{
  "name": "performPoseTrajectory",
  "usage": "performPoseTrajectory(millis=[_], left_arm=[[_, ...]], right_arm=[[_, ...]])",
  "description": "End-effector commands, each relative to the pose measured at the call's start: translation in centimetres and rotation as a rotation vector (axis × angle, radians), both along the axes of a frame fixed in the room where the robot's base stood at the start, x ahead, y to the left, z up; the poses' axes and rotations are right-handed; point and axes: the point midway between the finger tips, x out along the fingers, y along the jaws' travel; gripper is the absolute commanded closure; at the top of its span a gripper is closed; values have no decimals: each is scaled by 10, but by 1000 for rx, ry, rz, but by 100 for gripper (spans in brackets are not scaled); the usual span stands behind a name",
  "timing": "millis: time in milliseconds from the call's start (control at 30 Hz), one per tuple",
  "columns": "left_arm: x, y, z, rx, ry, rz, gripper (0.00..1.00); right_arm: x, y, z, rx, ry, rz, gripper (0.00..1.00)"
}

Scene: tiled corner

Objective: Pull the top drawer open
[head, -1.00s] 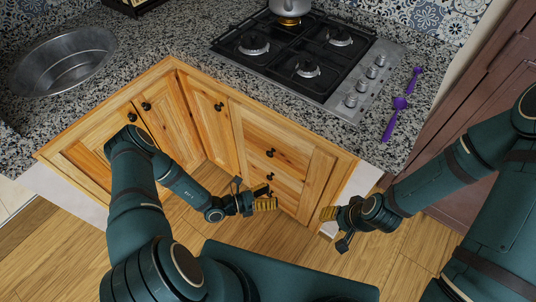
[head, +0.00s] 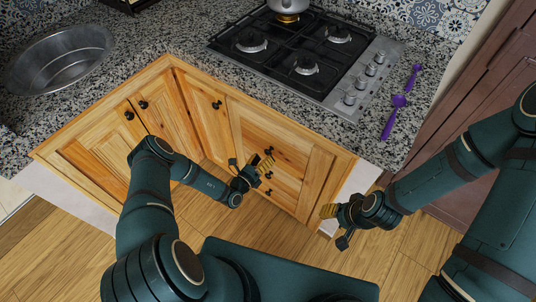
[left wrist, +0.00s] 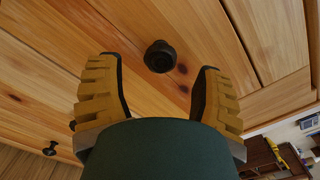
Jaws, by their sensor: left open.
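The top drawer (head: 262,128) is a light wooden front under the counter, right of the corner, and looks shut. Its round dark knob (head: 269,151) shows just above my left gripper (head: 264,163). In the left wrist view a dark knob (left wrist: 160,56) sits on a wooden front (left wrist: 205,35), between and beyond the yellow fingertips of my left gripper (left wrist: 158,92). Those fingers are apart, with nothing held; contact with the knob is not visible. My right gripper (head: 329,211) is low at the cabinet's right end, away from the knobs; its jaw opening is unclear.
Lower drawer knobs (head: 268,175) are close below my left gripper. The granite counter (head: 190,98) overhangs the cabinets and carries a gas hob (head: 300,60), a sink (head: 60,62) and purple utensils (head: 394,115). Wooden floor (head: 270,232) is open in front.

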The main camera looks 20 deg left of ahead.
Motion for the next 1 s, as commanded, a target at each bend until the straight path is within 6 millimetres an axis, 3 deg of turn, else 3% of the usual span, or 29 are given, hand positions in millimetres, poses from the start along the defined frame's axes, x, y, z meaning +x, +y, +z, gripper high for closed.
performPoseTrajectory(millis=[233,600,667,800,1000], left_arm=[[26,-10,0,0,0,-2,33],[30,-11,0,-1,0,0,33],[30,-11,0,-1,1,-1,49],[30,-11,0,-1,0,-1,98],[29,-10,0,0,0,-1,100]], right_arm=[[1,0,-5,0,-3,-1,53],[1,0,-6,0,-3,-1,53],[1,0,-6,0,-3,0,53],[1,0,-6,0,-3,-1,53],[1,0,-6,0,-3,0,53]])
